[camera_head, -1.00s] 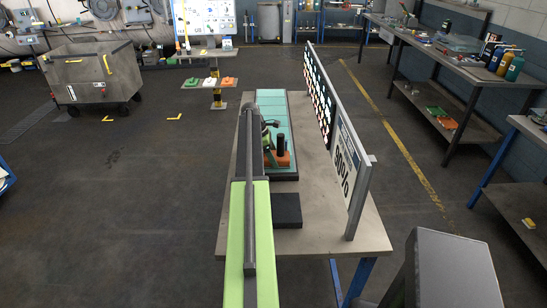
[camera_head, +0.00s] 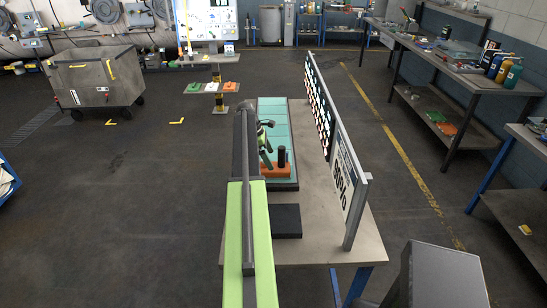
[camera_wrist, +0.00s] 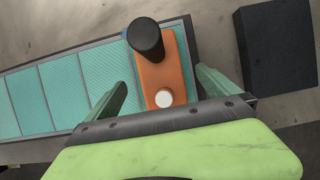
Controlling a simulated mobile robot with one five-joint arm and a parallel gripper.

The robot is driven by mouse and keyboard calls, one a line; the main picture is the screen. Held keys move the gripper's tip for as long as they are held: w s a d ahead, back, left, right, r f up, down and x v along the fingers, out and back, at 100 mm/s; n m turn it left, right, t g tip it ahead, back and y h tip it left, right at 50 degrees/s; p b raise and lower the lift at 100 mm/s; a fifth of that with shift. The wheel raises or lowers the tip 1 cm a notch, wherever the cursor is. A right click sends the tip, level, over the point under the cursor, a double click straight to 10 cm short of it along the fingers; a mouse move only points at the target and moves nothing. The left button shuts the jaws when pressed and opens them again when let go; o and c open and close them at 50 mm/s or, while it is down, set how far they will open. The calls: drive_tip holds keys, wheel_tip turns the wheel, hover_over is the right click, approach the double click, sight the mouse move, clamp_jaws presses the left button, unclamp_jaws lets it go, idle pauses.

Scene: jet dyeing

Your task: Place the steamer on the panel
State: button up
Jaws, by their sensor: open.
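The steamer, seen as an orange block (camera_wrist: 164,70) with a black upright cylinder and a white round knob, sits at the near end of the teal segmented panel (camera_wrist: 62,92). In the head view the steamer (camera_head: 278,170) stands on the panel (camera_head: 272,108), which lies lengthwise on the table. My gripper (camera_wrist: 165,82) is open, with one green finger to each side of the steamer in the wrist view; the left finger shows a gap. In the head view my gripper (camera_head: 266,132) is partly hidden by my arm and appears above the steamer.
A black block (camera_head: 286,221) lies on the table (camera_head: 330,228) near the panel's near end; it also shows in the wrist view (camera_wrist: 276,45). An upright board (camera_head: 345,180) runs along the table's right side. A grey cart (camera_head: 97,78) stands at the left.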

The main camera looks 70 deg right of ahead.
drive_tip(key=p+v, duration=0.2)
drive_tip(key=v, duration=0.2)
drive_tip(key=shift+r+p, duration=0.4)
drive_tip(key=shift+r, duration=0.05)
drive_tip(key=shift+w+a+r+p, duration=0.1)
drive_tip(key=shift+w+r+p, duration=0.15)
drive_tip(key=shift+r+p, duration=0.05)
drive_tip(key=shift+f, duration=0.1)
drive_tip(key=w+a+m+t, duration=0.1)
drive_tip(key=w+a, duration=0.7)
drive_tip(key=a, duration=0.5)
drive_tip(key=w+a+f+t, duration=0.1)
drive_tip(key=w+a, duration=0.7)
drive_tip(key=a, duration=0.4)
drive_tip(key=w+a+m+t, duration=0.1)
drive_tip(key=w+a, duration=0.7)
drive_tip(key=a, duration=0.5)
drive_tip(key=s+a+m+t+y, duration=0.1)
drive_tip(key=a+m, duration=0.1)
drive_tip(key=a, duration=3.8)
drive_tip(key=shift+s+f+y, duration=0.3)
drive_tip(key=shift+s+f, duration=0.1)
drive_tip(key=shift+f, duration=0.05)
